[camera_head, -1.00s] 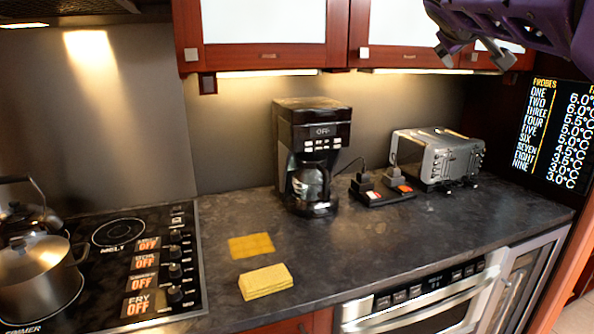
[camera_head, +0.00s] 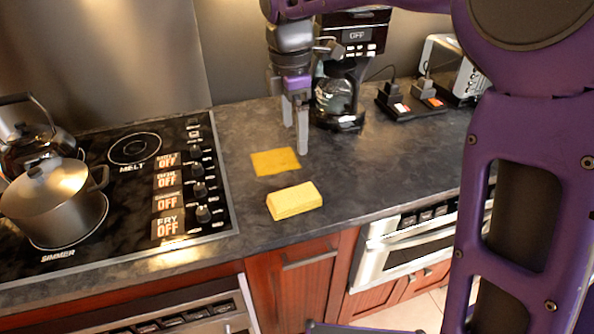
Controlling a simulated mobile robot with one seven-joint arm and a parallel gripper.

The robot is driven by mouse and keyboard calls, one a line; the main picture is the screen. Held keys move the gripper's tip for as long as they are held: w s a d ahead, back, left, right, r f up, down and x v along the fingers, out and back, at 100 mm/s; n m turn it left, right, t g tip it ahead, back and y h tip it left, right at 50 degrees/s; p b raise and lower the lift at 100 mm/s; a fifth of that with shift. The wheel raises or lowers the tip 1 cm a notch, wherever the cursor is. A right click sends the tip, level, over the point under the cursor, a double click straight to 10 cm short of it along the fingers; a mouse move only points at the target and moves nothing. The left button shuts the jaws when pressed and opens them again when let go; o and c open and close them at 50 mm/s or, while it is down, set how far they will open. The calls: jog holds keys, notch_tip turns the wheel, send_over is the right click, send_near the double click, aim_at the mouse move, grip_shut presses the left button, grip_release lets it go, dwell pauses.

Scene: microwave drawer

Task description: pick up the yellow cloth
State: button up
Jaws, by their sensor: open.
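A flat yellow cloth (camera_head: 275,162) lies on the dark countertop (camera_head: 350,190). A thicker yellow block, like a sponge or folded cloth (camera_head: 294,201), sits just in front of it, nearer the counter's front edge. My gripper (camera_head: 295,134) points down beside the flat cloth's back right corner, with its fingers apart and empty. One fingertip looks close to the cloth's right edge. I cannot tell how high the fingertips are above the counter.
A stove with a pot (camera_head: 56,203) and a kettle (camera_head: 30,135) is at the left. A coffee maker (camera_head: 345,100) stands right behind my gripper. The counter between cloth and stove is clear.

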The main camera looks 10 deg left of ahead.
jog(key=s+a+f, duration=0.1)
send_over(293, 196)
jog(key=shift+n+g, duration=0.4)
jog(key=f, duration=0.7)
jog(key=s+f, duration=0.1)
jog(key=f, duration=0.3)
jog(key=shift+a+b, duration=0.4)
jog(key=shift+w+d+f, duration=0.1)
jog(key=shift+w+f, duration=0.05)
jog(key=shift+f, duration=0.85)
jog(key=shift+w+d+f, duration=0.15)
jog(key=shift+f, duration=0.8)
jog(key=shift+w+d+f, duration=0.1)
jog(key=shift+w+f, duration=0.05)
jog(key=shift+f, duration=0.85)
jog(key=shift+c, duration=0.3)
jog(key=c, duration=1.1)
notch_tip(293, 196, up, 10)
jog(key=shift+r, duration=0.1)
